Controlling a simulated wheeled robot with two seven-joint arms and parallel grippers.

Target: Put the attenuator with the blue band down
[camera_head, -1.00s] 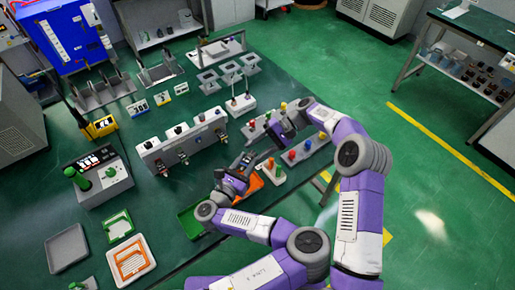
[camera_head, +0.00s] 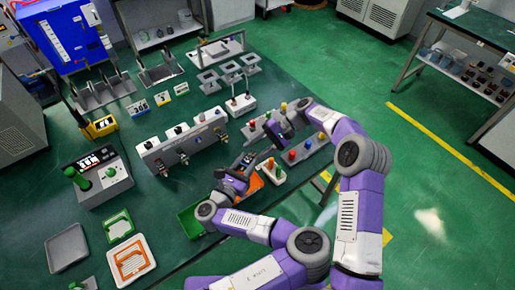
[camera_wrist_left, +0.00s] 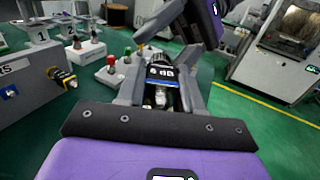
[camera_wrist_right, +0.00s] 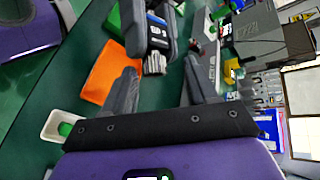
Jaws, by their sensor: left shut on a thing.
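The attenuator with the blue band, a dark block marked "6 dB" (camera_wrist_left: 160,73) with a metal connector at its near end, is between the fingers of my left gripper (camera_wrist_left: 160,88). My left gripper is shut on it and holds it above the table; in the head view the left gripper (camera_head: 242,168) is over the front right part. The attenuator also shows in the right wrist view (camera_wrist_right: 152,35), beyond the fingertips of my right gripper (camera_wrist_right: 160,85). My right gripper is open with nothing between its fingers. In the head view the right gripper (camera_head: 278,135) is behind the left one.
An orange cloth (camera_wrist_right: 100,72) and a green tray (camera_head: 190,222) lie close to the left gripper. A grey connector unit (camera_head: 182,140) is to the left.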

